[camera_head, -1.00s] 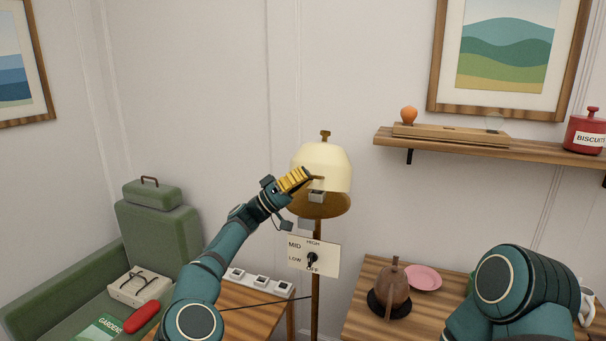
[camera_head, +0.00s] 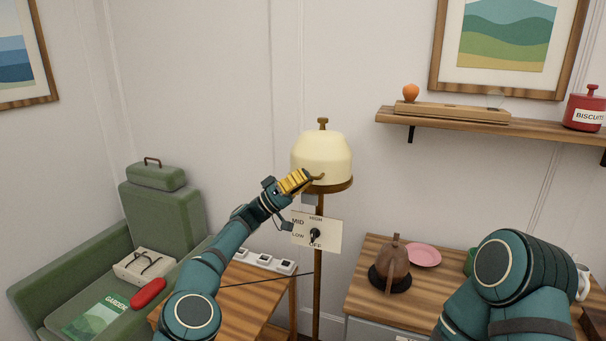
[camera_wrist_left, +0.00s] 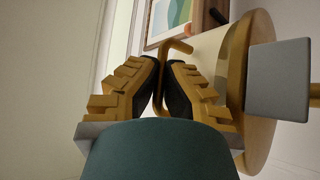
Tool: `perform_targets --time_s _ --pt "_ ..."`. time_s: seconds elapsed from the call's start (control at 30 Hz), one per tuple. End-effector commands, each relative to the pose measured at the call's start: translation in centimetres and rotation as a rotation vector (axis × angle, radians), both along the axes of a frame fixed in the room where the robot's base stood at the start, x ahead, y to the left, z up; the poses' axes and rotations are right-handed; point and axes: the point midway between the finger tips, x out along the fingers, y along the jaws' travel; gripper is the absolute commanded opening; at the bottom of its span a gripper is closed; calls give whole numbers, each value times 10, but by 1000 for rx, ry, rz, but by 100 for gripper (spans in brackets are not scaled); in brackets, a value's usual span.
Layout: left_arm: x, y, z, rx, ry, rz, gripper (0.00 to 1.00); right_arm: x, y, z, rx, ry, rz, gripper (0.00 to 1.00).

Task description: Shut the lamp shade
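The lamp has a cream dome shade (camera_head: 321,154) above a round brass plate (camera_head: 340,186) on a brass pole. In the head view the shade's lower edge sits at or very near the plate; I cannot tell whether it is fully seated. My left gripper (camera_head: 308,178) is at the shade's front, its yellow fingers at the small brass handle (camera_head: 319,177). In the left wrist view the fingertips (camera_wrist_left: 163,62) close around the handle (camera_wrist_left: 178,46), with the shade (camera_wrist_left: 208,45) behind. My right gripper is out of view.
A switch panel (camera_head: 317,231) hangs on the pole just below the gripper. A wooden shelf (camera_head: 470,128) is at upper right. A side table with a brown pot (camera_head: 394,265) and pink plate (camera_head: 424,255) stands right. A green armchair (camera_head: 162,218) is left.

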Motion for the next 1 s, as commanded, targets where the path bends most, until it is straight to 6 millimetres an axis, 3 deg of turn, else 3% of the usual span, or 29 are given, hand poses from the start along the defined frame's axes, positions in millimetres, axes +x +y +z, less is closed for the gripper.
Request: perform_targets --time_s 0.3,0.83,0.9,1.0 --pt "1 -4 -13 2 1 -3 0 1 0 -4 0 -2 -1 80" --pt "2 -4 -15 3 3 -3 0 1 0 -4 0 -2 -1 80" --pt "2 -3 -15 3 3 -3 22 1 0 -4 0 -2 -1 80" --pt "2 -3 -15 2 2 -2 23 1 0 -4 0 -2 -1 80"
